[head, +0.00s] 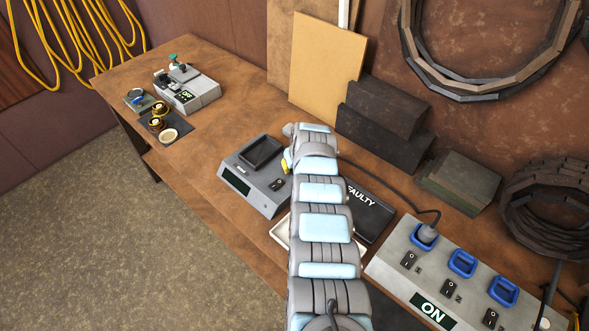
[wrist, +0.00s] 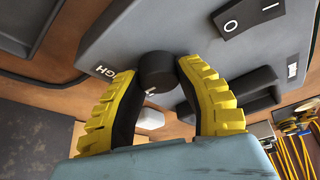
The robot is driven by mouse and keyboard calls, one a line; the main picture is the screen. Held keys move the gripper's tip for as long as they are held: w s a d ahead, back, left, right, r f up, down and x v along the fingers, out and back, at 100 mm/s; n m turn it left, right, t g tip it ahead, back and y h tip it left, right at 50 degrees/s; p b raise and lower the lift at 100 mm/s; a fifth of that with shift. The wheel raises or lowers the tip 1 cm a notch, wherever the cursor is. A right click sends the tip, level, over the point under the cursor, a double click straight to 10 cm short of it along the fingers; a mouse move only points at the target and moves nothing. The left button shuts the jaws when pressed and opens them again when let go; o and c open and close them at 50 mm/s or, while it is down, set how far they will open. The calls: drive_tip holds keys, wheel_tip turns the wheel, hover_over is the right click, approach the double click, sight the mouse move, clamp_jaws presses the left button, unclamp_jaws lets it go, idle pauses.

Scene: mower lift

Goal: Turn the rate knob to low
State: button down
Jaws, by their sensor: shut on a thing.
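The rate knob (wrist: 157,72) is a dark round knob on the face of a grey device (wrist: 185,25) in the wrist view. A white mark shows at its lower edge, and its exact pointing is hard to read. White letters "GH" are printed beside it, partly covered. My gripper (wrist: 160,64) has its yellow-backed fingers shut on the knob, one on each side. In the head view the device (head: 238,199) stands on the bench with a dark tray on top and a dark display. A bit of my gripper (head: 286,163) shows there at its right side; my arm hides the knob.
A black "FAULTY" tray (head: 369,211) lies right of my arm. A power unit (head: 390,262) reading "ON" stands front right, with blue sockets and a plugged-in cable. Dark blocks (head: 385,125) stand behind. The bench (head: 215,140) between is clear.

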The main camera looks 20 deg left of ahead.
drive_tip(key=shift+f+n+b, duration=0.1)
drive_tip(key=shift+n+b, duration=0.2)
drive_tip(key=shift+b, duration=0.1)
idle(0.3)
drive_tip(key=c, duration=0.7)
unclamp_jaws()
drive_tip(key=shift+o, duration=0.2)
drive_tip(key=shift+r, duration=0.2)
drive_tip(key=shift+d+r, duration=0.2)
drive_tip(key=shift+r, duration=0.3)
drive_tip(key=v, duration=1)
drive_tip(key=shift+r, duration=0.35)
drive_tip(key=shift+s+d, duration=0.1)
drive_tip(key=shift+d, duration=0.05)
